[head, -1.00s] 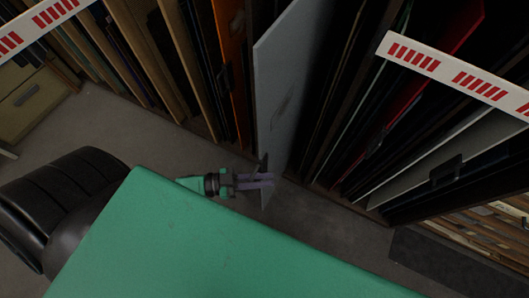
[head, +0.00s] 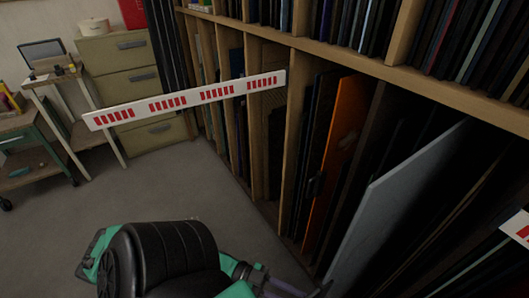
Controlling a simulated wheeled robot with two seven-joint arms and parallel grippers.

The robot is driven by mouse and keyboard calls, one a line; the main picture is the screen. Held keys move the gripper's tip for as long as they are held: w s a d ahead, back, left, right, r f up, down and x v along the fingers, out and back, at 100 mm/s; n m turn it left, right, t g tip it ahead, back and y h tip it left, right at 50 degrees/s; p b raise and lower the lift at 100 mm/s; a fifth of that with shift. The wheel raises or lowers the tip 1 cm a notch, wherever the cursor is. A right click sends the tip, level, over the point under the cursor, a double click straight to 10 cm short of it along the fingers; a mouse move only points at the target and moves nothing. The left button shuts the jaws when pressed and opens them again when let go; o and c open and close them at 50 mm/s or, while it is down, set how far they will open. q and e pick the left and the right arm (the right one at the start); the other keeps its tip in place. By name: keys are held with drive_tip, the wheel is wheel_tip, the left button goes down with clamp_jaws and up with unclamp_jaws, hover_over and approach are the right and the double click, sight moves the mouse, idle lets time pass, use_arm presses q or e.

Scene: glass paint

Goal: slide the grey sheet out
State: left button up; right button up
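The grey sheet (head: 402,208) stands upright, tilted in the picture, in a slot of the wooden rack at the right of the head view. Its front edge slopes down to the bottom of the frame, where its lower end is cut off. My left gripper (head: 302,291) is at the bottom edge, close to the low front part of the sheet. Its fingers are mostly cut off, so I cannot tell whether they touch or hold the sheet. My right gripper is not in view.
An orange sheet (head: 332,160) stands in the rack to the left of the grey sheet. Red-marked white bars (head: 190,100) cross in front of the rack. A filing cabinet (head: 128,95) and a small desk (head: 70,110) stand at the back left. The grey floor (head: 60,240) at left is clear.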

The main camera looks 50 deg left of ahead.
use_arm(q)
drive_tip(key=v, duration=0.8)
drive_tip(key=shift+s+a, duration=0.15)
drive_tip(key=shift+a, duration=0.1)
drive_tip(key=w+a+f+n+y+p, duration=0.1)
drive_tip(key=a+f+n+y+p, duration=0.15)
drive_tip(key=a+f+y, duration=0.55)
drive_tip(key=w+a+f+n+y+p, duration=0.1)
drive_tip(key=f+n+y, duration=0.35)
drive_tip(key=f, duration=0.65)
drive_tip(key=s+d+f+n+g+y, duration=0.1)
drive_tip(key=s+d+f+g, duration=0.2)
drive_tip(key=s+f+g, duration=0.1)
drive_tip(key=s+d+f+n+g+y+p, duration=0.1)
drive_tip(key=s+d+f+g+y, duration=0.1)
drive_tip(key=s+d+f+g, duration=0.2)
drive_tip(key=s+f, duration=0.2)
drive_tip(key=s, duration=0.2)
drive_tip(key=shift+f+n+p, duration=0.2)
drive_tip(key=shift+n+p, duration=0.1)
